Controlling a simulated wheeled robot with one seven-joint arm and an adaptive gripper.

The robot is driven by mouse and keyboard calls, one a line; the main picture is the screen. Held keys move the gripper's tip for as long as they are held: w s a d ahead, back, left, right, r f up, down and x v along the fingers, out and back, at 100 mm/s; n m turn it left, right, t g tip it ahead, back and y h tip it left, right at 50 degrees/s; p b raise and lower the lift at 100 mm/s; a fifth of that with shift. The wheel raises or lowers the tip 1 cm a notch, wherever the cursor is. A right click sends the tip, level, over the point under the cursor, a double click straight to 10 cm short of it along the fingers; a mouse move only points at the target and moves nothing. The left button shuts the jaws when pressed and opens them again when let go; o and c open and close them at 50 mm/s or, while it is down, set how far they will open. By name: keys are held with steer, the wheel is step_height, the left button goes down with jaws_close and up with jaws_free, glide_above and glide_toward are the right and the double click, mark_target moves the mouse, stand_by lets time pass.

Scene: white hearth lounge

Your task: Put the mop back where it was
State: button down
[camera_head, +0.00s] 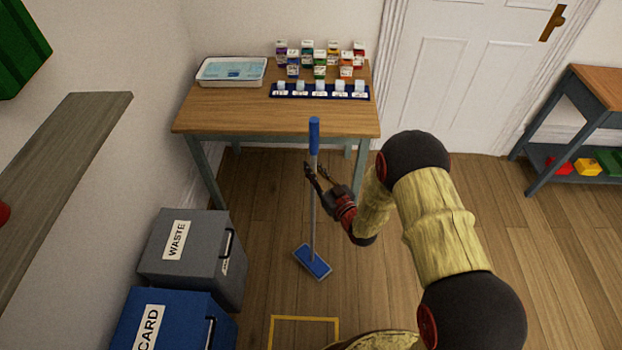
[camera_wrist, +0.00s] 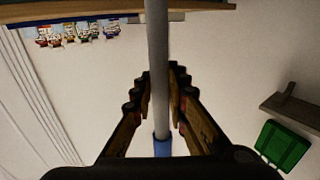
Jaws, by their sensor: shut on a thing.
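The mop has a blue grip (camera_head: 314,136), a thin grey pole (camera_head: 313,225) and a flat blue head (camera_head: 312,262). It stands nearly upright in front of the wooden table. The head is at floor level; I cannot tell whether it touches the floor. My gripper (camera_head: 314,178) is shut on the pole just below the blue grip. In the wrist view the grey pole (camera_wrist: 157,60) runs between the fingers of my gripper (camera_wrist: 164,85), with the blue grip (camera_wrist: 162,147) at the bottom.
The wooden table (camera_head: 215,118) holds a white tray (camera_head: 230,72), small cartons and a dark blue rack (camera_head: 320,92). A grey waste bin (camera_head: 190,255) and a blue bin (camera_head: 170,322) stand left. A yellow floor outline (camera_head: 305,319) lies in front. Floor right of the mop is partly clear.

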steer(key=shift+w+a+f, duration=0.4)
steer(key=shift+w+f, duration=0.05)
steer(key=shift+f, duration=0.15)
step_height(320, 180, down, 3)
steer(key=shift+f+b, duration=0.1)
steer(key=shift+b, duration=0.9)
steer(key=c, duration=2.2)
jaws_free()
steer(key=shift+f, duration=0.15)
steer(key=o, duration=0.4)
steer(key=shift+o, duration=0.2)
